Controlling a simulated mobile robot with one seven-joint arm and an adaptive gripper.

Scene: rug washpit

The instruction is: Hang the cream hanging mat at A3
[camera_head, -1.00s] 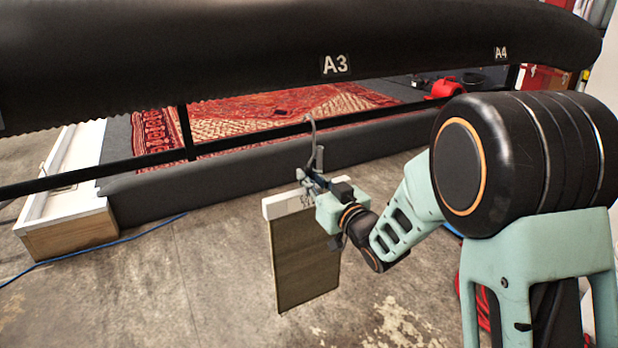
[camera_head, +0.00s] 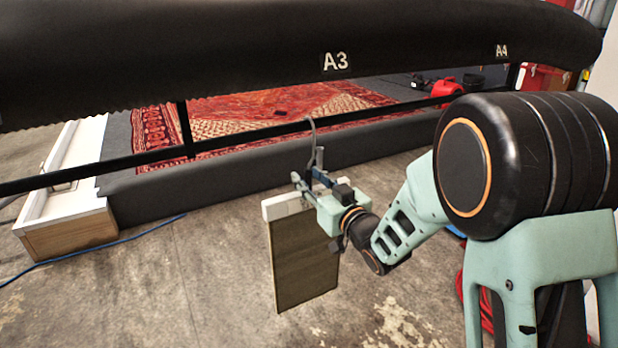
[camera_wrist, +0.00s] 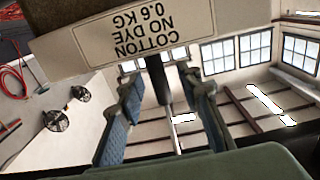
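The hanging mat (camera_head: 304,262) hangs upright, with an olive-brown panel and a whitish top bar (camera_head: 285,206). Its grey hook (camera_head: 313,130) rises to the thin black rail (camera_head: 245,138) and looks curled over it, below the A3 label (camera_head: 336,62). In the wrist view its cream label strip (camera_wrist: 130,38) reads "COTTON NO DYE 0.6 KG" upside down. My gripper (camera_head: 305,182) is at the hook's lower stem, just above the top bar. In the wrist view my gripper (camera_wrist: 160,82) has its fingers apart, with a dark stem (camera_wrist: 160,85) between them and gaps on both sides.
A thick black padded beam (camera_head: 200,55) spans the top, with an A4 label (camera_head: 502,51) farther right. Behind the rail are a dark grey kerb (camera_head: 240,170) and a red patterned rug (camera_head: 240,105). A white wooden box (camera_head: 70,225) stands left. The concrete floor below is open.

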